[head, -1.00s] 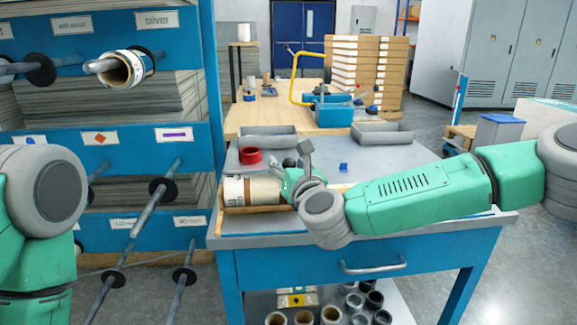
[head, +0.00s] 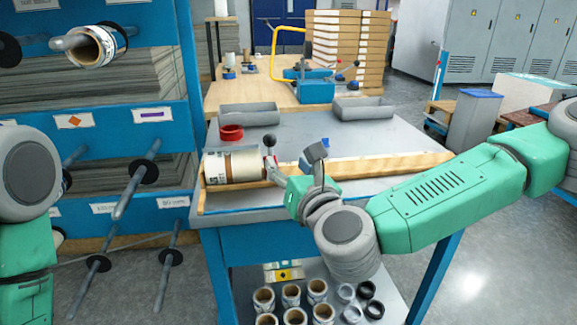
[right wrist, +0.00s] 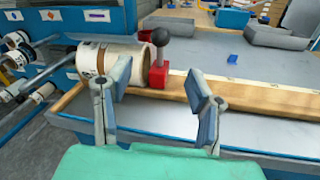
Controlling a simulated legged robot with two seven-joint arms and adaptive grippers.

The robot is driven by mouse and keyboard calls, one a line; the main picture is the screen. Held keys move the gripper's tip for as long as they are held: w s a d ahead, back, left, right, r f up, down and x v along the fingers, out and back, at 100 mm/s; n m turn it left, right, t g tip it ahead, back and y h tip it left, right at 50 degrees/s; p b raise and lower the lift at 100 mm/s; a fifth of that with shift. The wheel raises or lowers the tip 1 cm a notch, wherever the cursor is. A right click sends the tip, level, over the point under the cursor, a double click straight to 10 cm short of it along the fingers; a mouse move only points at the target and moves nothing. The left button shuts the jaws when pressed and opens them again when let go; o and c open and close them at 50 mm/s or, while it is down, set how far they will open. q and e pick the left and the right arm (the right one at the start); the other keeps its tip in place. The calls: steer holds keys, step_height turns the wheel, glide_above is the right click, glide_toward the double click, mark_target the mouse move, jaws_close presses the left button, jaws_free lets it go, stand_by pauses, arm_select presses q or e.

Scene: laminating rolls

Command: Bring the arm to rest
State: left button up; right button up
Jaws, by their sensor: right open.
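My right gripper (head: 294,167) is open and empty, in front of the wooden rack on the grey table. In the right wrist view its two fingers (right wrist: 160,90) stand wide apart with nothing between them. A white and tan roll (head: 234,168) lies on its side at the left end of the rack (head: 385,167); it also shows in the right wrist view (right wrist: 110,60). A red stop with a black ball knob (right wrist: 159,68) stands against the roll's right end, apart from the fingers. My left arm shows at the left edge, but its gripper is out of view.
A blue rack with rods (head: 135,190) stands at left, holding a roll (head: 92,46). On the table are a red ring (head: 231,133), a small blue piece (head: 325,142) and two grey trays (head: 249,115) (head: 363,108). Several cores (head: 291,295) stand on the shelf below.

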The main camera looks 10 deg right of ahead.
steer(key=s+a+f+n+g+y+p, duration=0.15)
steer(key=s+f+n+g, duration=0.35)
steer(key=s+f+n, duration=0.5)
steer(key=s+f+n+g+y+p, duration=0.15)
steer(key=s+f+n+g, duration=0.35)
steer(key=f+n, duration=0.55)
steer(key=s+d+f+n+g+h+p, duration=0.1)
steer(key=s+d+f+n+g+h, duration=0.2)
steer(key=s+d+f+n, duration=0.2)
steer(key=s+d+f+n+g+h+p, duration=0.2)
steer(key=s+d+f+n+g+h, duration=0.2)
steer(key=s+d+n, duration=0.6)
steer(key=s+d+f, duration=0.1)
steer(key=s+d, duration=0.4)
steer(key=d, duration=0.2)
steer(key=shift+d+n+p, duration=0.3)
steer(key=shift+d+n, duration=0.05)
